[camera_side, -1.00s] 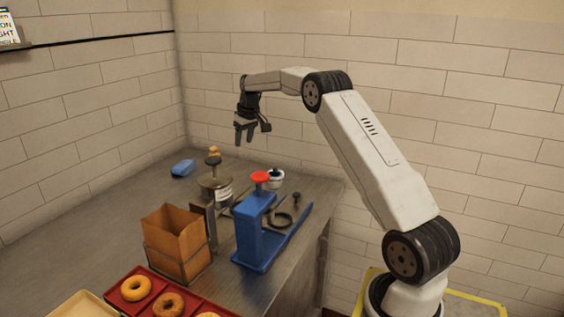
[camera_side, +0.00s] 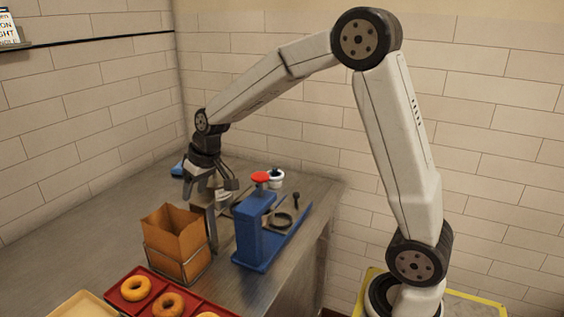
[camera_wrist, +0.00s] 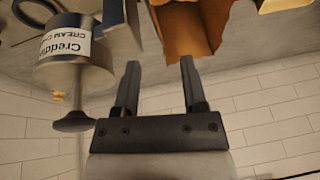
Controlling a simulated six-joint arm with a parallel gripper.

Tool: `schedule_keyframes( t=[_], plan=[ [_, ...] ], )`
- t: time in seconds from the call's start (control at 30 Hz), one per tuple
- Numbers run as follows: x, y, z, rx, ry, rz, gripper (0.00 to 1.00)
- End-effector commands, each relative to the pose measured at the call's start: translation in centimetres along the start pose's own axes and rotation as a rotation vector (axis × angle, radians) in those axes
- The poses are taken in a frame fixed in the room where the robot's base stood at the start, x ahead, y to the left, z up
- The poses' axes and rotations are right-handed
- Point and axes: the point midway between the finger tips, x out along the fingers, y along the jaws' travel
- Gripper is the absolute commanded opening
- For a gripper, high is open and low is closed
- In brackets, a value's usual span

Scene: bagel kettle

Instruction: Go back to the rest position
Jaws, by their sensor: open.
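My gripper (camera_side: 200,195) is open and empty in the side view. The open bag (camera_wrist: 190,28) lies beyond the fingertips there. To its left is a metal canister (camera_wrist: 78,75) with a white label and a dark knob. In the side view my gripper hides most of that canister.
A blue stand (camera_side: 250,230) with a red knob (camera_side: 260,178) is right of the bag. A red tray (camera_side: 150,308) with bagels is at the front.

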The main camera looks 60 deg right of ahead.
Motion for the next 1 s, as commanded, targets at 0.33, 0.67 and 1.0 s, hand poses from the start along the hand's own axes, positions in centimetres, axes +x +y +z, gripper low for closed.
schedule_keyframes(
  t=[0.33, 0.67, 1.0],
  plan=[
    [1.0, -1.1, 9.4, -0.03, -0.054, 0.052, 0.54],
    [1.5, -1.5, 18.0, -0.07, -0.095, 0.084, 0.54],
    [1.6, -1.4, 21.7, -0.088, -0.11, 0.094, 0.54]
  ],
)
